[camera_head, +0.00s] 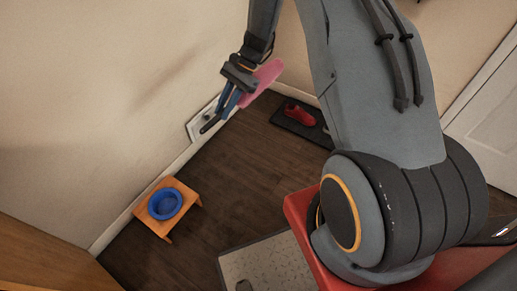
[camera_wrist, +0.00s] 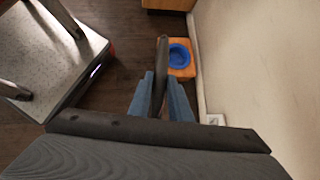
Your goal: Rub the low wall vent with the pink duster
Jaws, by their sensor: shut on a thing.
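My gripper (camera_head: 221,108) is shut on the pink duster (camera_head: 262,81) in the head view, beside the left wall. The pink part sticks out to the right of the fingers, and a dark handle end shows past the fingertips at lower left. In the wrist view my gripper (camera_wrist: 164,92) has its blue fingers on either side of the dark handle (camera_wrist: 161,62); the pink part is hidden there. A white low wall vent (camera_head: 194,129) sits near the floor, partly behind my gripper. I cannot tell whether the duster touches it.
A small orange stool (camera_head: 190,195) with a blue bowl (camera_head: 164,204) stands by the wall, lower left. A red shoe (camera_head: 299,115) lies on a dark mat (camera_head: 318,134) at the back. The dark floor between is clear.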

